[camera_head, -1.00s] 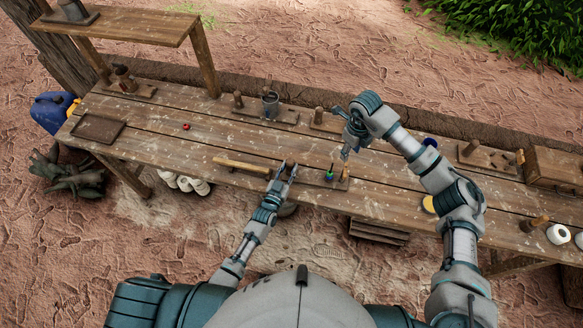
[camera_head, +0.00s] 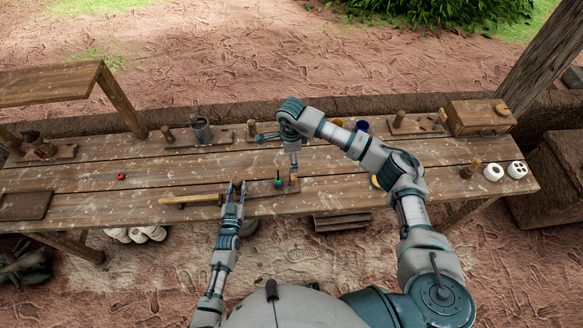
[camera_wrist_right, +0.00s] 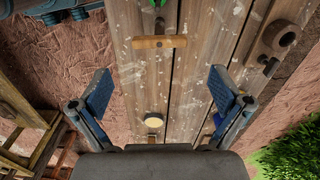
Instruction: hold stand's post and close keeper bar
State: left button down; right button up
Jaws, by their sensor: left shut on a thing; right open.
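A long pale wooden piece (camera_head: 190,200) reaches left from there. A green-topped item (camera_head: 279,183) and a small wooden piece (camera_head: 294,180) are on the right part. In the right wrist view, a short wooden bar (camera_wrist_right: 160,42), perhaps the keeper bar, lies close to a green item (camera_wrist_right: 156,4). My right gripper (camera_wrist_right: 160,91) is open and empty above the bench, apart from the bar.
A pale yellow disc (camera_wrist_right: 154,120) lies below my right gripper.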

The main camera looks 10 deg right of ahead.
jog(key=f, duration=0.6)
jog(key=shift+d+f, duration=0.25)
jog(key=shift+d, duration=0.05)
jog(key=shift+d+f, duration=0.15)
jog(key=shift+f, duration=0.45)
jog(key=shift+a, duration=0.25)
jog(key=c, duration=1)
